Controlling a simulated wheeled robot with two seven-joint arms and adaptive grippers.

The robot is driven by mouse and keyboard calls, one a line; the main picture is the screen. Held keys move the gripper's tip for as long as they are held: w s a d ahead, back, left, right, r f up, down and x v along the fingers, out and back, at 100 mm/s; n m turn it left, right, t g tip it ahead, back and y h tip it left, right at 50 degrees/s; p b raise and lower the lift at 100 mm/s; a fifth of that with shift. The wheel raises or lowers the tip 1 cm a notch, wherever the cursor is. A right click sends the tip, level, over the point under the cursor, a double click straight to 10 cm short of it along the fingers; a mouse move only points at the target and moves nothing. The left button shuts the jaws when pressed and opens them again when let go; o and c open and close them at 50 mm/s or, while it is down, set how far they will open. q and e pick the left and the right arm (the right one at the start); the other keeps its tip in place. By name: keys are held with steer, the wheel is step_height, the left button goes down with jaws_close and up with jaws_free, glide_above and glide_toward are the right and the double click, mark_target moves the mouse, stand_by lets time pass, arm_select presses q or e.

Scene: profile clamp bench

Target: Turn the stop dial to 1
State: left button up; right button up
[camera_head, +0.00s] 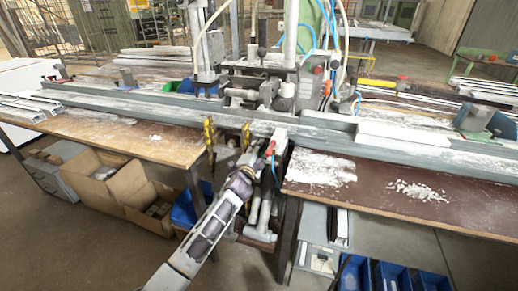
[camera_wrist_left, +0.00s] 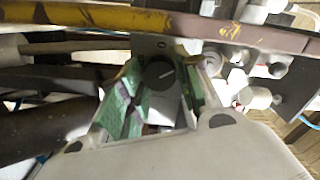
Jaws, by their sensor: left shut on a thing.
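The stop dial (camera_wrist_left: 158,74) is a round black knob with a pale pointer line, seen in the left wrist view. My left gripper (camera_wrist_left: 160,86) is shut on the dial, with one green-padded finger on each side. In the head view my left gripper (camera_head: 254,160) reaches the front of the clamp bench from below, and the dial cannot be made out there. My right gripper is in neither view.
A long grey metal profile (camera_head: 320,136) runs across the bench just above my left gripper. Yellow clamp handles (camera_head: 210,133) stand close by. A brown worktop (camera_head: 400,200) lies to the right, with cardboard boxes (camera_head: 100,180) under the left table.

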arm_select(q)
steer(key=shift+f+m, duration=0.1)
steer(key=shift+m, duration=0.3)
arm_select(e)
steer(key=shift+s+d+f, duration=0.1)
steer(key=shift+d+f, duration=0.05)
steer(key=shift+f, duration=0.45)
arm_select(q)
steer(key=o, duration=0.7)
steer(key=shift+o, duration=0.2)
steer(key=shift+s, duration=0.15)
steer(key=v, duration=1.1)
steer(key=shift+s, duration=0.35)
steer(key=shift+a, duration=0.2)
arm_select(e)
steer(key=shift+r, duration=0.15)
